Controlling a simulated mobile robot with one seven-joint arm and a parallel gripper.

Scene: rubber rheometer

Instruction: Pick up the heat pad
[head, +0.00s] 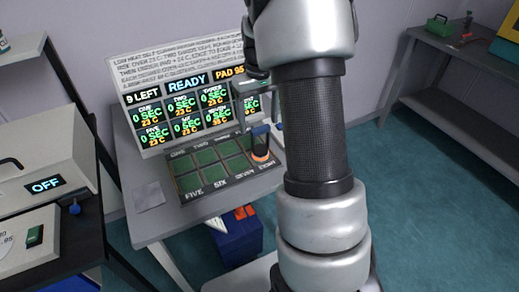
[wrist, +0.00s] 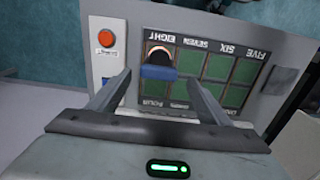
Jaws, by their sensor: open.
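The likely heat pad is a dark blue block with a glowing orange rim (head: 260,146), standing upright at the right end of the dark grid board (head: 206,184). In the wrist view its blue handle (wrist: 158,73) and pale orange-edged base show beside the label EIGHT. My gripper (wrist: 160,79) is open and empty. Its two fingers point toward the board, and the blue handle appears between them in the picture, a little beyond the tips. I cannot tell how far apart they are. In the head view my arm hides most of the gripper.
A display panel (head: 190,95) reading READY and PAD 95 stands behind the board. A white machine marked OFF (head: 45,186) is on the left bench. A red button (wrist: 106,38) sits beside the board. A blue bin (head: 238,240) is below. A bench (head: 460,60) stands right.

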